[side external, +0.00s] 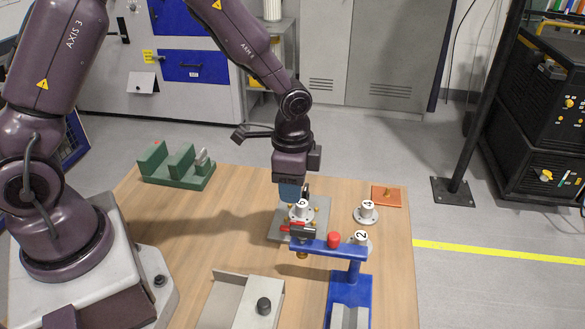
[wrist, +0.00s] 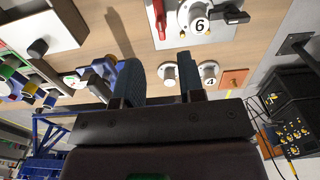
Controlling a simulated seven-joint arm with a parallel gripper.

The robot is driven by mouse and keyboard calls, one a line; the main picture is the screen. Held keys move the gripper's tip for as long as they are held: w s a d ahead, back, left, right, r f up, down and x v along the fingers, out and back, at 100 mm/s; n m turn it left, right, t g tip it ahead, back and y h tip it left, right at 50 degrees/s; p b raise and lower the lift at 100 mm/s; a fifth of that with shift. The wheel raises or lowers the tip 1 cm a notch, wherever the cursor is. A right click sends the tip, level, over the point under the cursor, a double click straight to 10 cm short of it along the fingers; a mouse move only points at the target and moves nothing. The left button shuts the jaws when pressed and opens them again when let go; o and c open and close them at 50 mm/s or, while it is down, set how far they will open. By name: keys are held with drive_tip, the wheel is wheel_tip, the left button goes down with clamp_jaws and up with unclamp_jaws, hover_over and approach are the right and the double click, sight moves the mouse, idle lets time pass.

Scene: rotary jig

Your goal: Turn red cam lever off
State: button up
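The red cam lever (side external: 290,228) shows as a small red strip beside the white round post with a number (side external: 301,211), partly hidden behind the blue stand. In the wrist view the red lever (wrist: 159,18) stands along the left of the white post marked 6 (wrist: 197,17), at the top edge, partly cut off. A black lever (wrist: 232,15) lies right of that post. My gripper (side external: 291,192) is above and close behind the post in the side view. In the wrist view my gripper (wrist: 160,65) has its two fingers apart with nothing held. The red lever is beyond the fingertips.
A blue stand (side external: 345,286) with a red knob (side external: 334,240) stands in front. White posts marked 4 (side external: 367,210) and 2 (side external: 361,238) are to the right, near an orange plate (side external: 389,197). A green block fixture (side external: 176,170) is at back left; the wooden table between is clear.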

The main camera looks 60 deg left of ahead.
wheel_tip(320, 180, up, 4)
idle(0.5)
drive_tip(key=s+a+r+n+t, duration=0.2)
drive_tip(key=s+r+n, duration=0.2)
drive_tip(key=s+r, duration=0.4)
drive_tip(key=s+a+r+n+t, duration=0.2)
drive_tip(key=s+r+n+t, duration=0.1)
drive_tip(key=s+r, duration=0.6)
drive_tip(key=shift+r+n+t, duration=0.3)
drive_tip(key=shift+r+n, duration=0.5)
drive_tip(key=shift+n, duration=0.1)
